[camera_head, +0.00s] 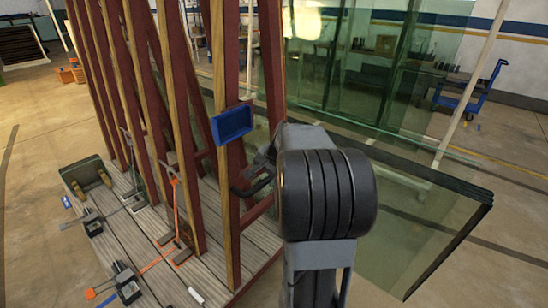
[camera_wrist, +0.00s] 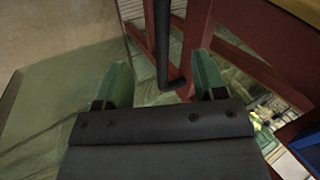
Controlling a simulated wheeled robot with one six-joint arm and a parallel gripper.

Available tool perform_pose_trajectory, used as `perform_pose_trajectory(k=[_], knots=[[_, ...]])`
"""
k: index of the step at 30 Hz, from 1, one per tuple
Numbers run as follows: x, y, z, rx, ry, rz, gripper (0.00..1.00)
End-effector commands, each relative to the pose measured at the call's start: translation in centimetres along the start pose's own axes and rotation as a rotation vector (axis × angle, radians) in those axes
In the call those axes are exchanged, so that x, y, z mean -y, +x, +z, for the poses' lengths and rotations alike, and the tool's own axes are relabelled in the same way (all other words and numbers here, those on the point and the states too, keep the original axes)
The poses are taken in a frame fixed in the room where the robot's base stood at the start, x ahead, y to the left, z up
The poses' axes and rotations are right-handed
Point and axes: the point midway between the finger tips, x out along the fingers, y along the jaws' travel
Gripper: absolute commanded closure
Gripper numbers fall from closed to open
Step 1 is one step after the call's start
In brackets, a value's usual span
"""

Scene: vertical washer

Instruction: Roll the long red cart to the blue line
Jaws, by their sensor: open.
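The long red cart (camera_head: 235,190) stands at left and centre in the head view, with tall red and wood-faced uprights over a grey plank deck (camera_head: 80,225). A black handle (camera_head: 250,190) sticks out from its near upright. My gripper (camera_head: 262,168) is beside that upright, partly hidden by my own arm. In the wrist view, my gripper (camera_wrist: 164,72) has its two green fingers apart. A dark bar (camera_wrist: 162,45), apparently the handle, shows between them, and I cannot tell if they touch it. Red beams of the cart (camera_wrist: 225,70) are just beyond. I cannot make out a blue line on the floor.
Large glass sheets (camera_head: 425,225) stand or lie right of the cart. A blue trolley (camera_head: 465,100) is at the back right. Bare floor (camera_head: 35,190) is open at left.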

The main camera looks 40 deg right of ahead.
Motion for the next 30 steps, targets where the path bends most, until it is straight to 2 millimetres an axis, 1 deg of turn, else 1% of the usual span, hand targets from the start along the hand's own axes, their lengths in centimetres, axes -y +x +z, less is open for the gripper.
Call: perform_pose_trajectory(k=[1,3,6,11,21,27,30], knots=[[-0.2,-0.4,-1.6,-0.006,0.056,-0.009,0.36],[-0.6,-0.3,-3.1,-0.013,0.113,-0.021,0.36],[-0.9,0.1,-4.2,-0.018,0.156,-0.033,0.36],[-1.1,1.7,-4.5,-0.018,0.168,-0.035,0.36],[-0.9,6.7,-4.5,-0.019,0.165,-0.034,0.36],[-0.8,9.3,-4.5,-0.018,0.163,-0.034,0.36],[-0.7,10.3,-4.6,-0.02,0.164,-0.035,0.36]])
